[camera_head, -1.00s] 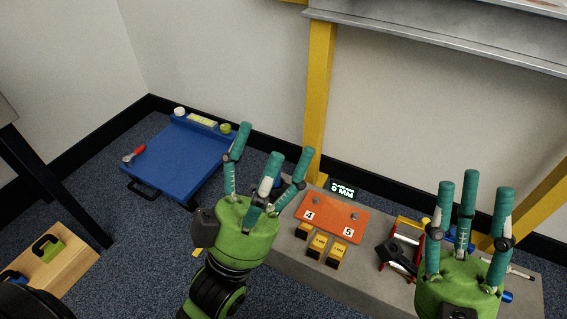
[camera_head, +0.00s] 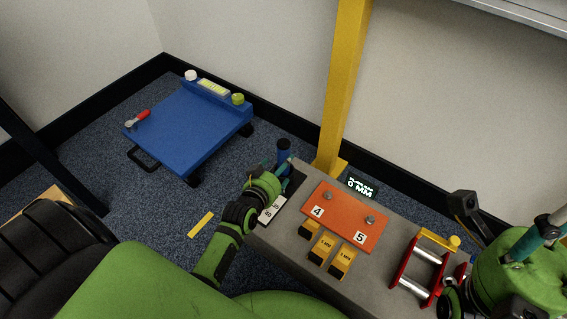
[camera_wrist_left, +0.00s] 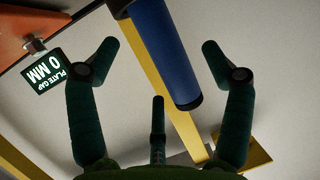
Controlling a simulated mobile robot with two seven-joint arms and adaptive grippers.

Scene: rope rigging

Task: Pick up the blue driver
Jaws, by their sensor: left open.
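The blue driver (camera_head: 283,151) stands upright at the left end of the grey bench, its blue handle showing just beyond my left gripper (camera_head: 276,172). In the left wrist view the handle of the driver (camera_wrist_left: 166,52) lies between the spread fingers of my left gripper (camera_wrist_left: 158,62), with gaps on both sides. My left gripper is open and holds nothing. Its palm hides the driver's lower part in the head view. My right gripper (camera_head: 532,238) is at the right edge, partly cut off, so its finger spread is unclear.
A blue platform (camera_head: 185,125) lies on the floor at left.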

